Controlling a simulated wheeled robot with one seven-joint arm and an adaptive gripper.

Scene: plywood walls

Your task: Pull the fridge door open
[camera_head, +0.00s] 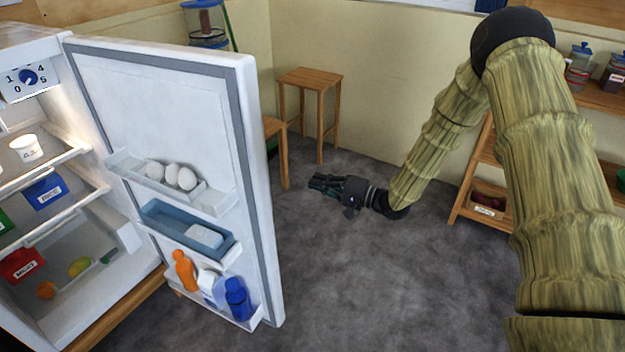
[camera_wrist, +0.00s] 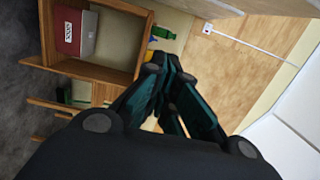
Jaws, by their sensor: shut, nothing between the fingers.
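The fridge door (camera_head: 160,110) stands wide open in the head view, swung out to the right of the white fridge body (camera_head: 25,45). Its inner side faces me, with eggs (camera_head: 172,175), a blue tray and bottles on its shelves. The door's outer side and handle are hidden. My gripper (camera_head: 318,184) is to the right of the door's free edge, apart from it, and points left. In the wrist view its fingers (camera_wrist: 168,80) are shut with nothing between them. A white surface (camera_wrist: 285,150) lies at the right edge of the wrist view; I cannot tell if it is the door.
Two wooden stools (camera_head: 310,78) stand behind the door by the wall. A wooden shelf with jars (camera_head: 580,70) is at the right, behind my arm. Grey floor (camera_head: 370,270) is clear in the middle. A wooden shelf with a red box (camera_wrist: 72,30) shows in the wrist view.

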